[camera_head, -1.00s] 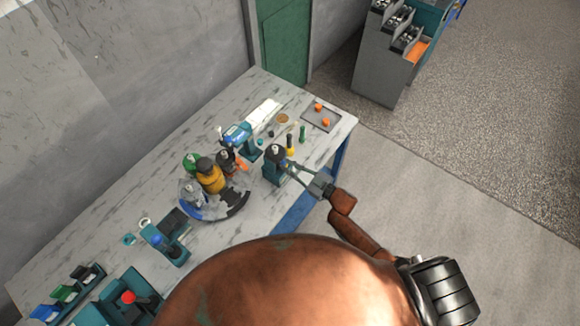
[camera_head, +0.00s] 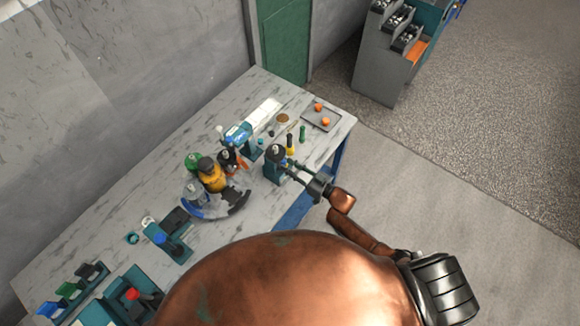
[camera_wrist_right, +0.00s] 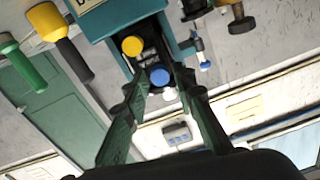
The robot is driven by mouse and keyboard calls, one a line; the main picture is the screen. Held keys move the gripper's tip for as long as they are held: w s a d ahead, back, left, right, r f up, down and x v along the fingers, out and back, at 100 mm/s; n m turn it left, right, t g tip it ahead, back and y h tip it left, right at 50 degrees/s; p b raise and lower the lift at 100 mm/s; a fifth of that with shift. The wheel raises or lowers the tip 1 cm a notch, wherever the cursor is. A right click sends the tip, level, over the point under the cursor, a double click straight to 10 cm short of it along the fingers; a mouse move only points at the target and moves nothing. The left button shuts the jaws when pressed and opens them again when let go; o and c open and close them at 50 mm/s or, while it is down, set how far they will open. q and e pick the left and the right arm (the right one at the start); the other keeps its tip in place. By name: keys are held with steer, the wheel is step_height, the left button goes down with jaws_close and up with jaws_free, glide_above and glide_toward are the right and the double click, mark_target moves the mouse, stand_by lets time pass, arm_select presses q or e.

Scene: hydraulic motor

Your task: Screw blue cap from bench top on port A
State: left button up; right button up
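In the right wrist view, a blue cap (camera_wrist_right: 160,77) sits at the front of the teal motor fixture (camera_wrist_right: 108,20), beside a yellow cap (camera_wrist_right: 132,46). My right gripper (camera_wrist_right: 162,74) has a fingertip close on each side of the blue cap and looks shut on it. In the head view, my right gripper (camera_head: 293,168) reaches from the right to the front of the teal fixture (camera_head: 272,172), which carries a dark round-topped motor (camera_head: 275,152). The blue cap is too small to make out there, and the port markings are not readable. My left gripper is not in view.
A yellow-handled tool (camera_head: 290,142) and a green-handled tool (camera_head: 302,133) stand just behind the fixture. A grey tray (camera_head: 321,117) with orange parts lies at the far corner. A carousel (camera_head: 232,203) with bottles stands to the left. Open floor lies to the right.

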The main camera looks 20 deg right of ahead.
steer(key=n+b, duration=0.4)
steer(key=n, duration=0.6)
steer(key=shift+w+r+b, duration=0.1)
steer(key=shift+b, duration=0.25)
steer(key=shift+c, duration=0.5)
jaws_close()
